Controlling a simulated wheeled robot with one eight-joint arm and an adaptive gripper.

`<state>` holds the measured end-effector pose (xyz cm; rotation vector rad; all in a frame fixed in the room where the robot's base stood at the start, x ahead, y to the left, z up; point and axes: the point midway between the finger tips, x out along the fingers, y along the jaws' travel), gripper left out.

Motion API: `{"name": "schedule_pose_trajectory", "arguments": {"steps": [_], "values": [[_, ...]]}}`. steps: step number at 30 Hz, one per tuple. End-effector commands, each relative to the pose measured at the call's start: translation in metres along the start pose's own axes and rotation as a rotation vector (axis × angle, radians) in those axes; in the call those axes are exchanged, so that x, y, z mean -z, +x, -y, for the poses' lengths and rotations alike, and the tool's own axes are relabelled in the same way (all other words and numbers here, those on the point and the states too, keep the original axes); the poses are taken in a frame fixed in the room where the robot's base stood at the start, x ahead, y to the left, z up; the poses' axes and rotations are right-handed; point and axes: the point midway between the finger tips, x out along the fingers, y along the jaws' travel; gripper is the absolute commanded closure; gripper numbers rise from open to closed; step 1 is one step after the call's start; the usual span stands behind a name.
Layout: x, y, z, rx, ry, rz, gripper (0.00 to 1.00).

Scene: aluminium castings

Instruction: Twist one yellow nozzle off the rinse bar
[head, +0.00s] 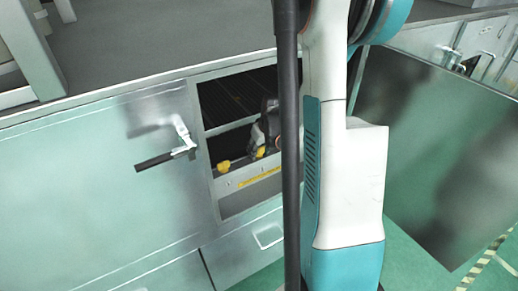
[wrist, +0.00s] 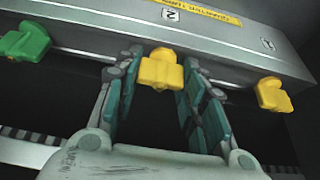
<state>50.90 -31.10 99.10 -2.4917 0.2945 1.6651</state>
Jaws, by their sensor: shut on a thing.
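A yellow nozzle (wrist: 160,69) is between the fingers of my gripper (wrist: 160,75) in the wrist view, and my gripper is shut on it. The nozzle is at the rinse bar (wrist: 80,51), a thin pale bar that shows to either side of the fingers. A second yellow nozzle (wrist: 273,95) is to the right and a green nozzle (wrist: 25,42) to the left, both clear of the fingers. In the head view my gripper (head: 265,136) is inside the opening, at one yellow nozzle (head: 261,153); another yellow nozzle (head: 224,166) is left of it.
A grey ledge (wrist: 215,37) with a yellow label and number tags runs close above the nozzles in the wrist view. In the head view, a steel door with a handle (head: 165,154) is left of the opening. A large panel (head: 425,150) stands at the right.

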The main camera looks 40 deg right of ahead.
Motion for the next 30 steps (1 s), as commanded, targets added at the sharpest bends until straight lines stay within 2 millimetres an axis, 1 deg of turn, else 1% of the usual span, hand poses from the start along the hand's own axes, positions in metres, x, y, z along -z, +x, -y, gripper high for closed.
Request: {"name": "schedule_pose_trajectory", "arguments": {"steps": [5,15,18,21,30], "values": [[-0.0005,0.0009,-0.0011,0.035,-0.083,0.000,0.86],[-0.0023,0.0011,-0.0013,0.178,-0.427,0.004,0.85],[-0.0033,0.0008,-0.0016,0.203,-0.492,0.008,0.86],[-0.0042,0.0005,-0.0017,0.212,-0.518,0.008,0.86],[-0.0045,0.0013,-0.0016,0.212,-0.518,0.008,0.86]]}}
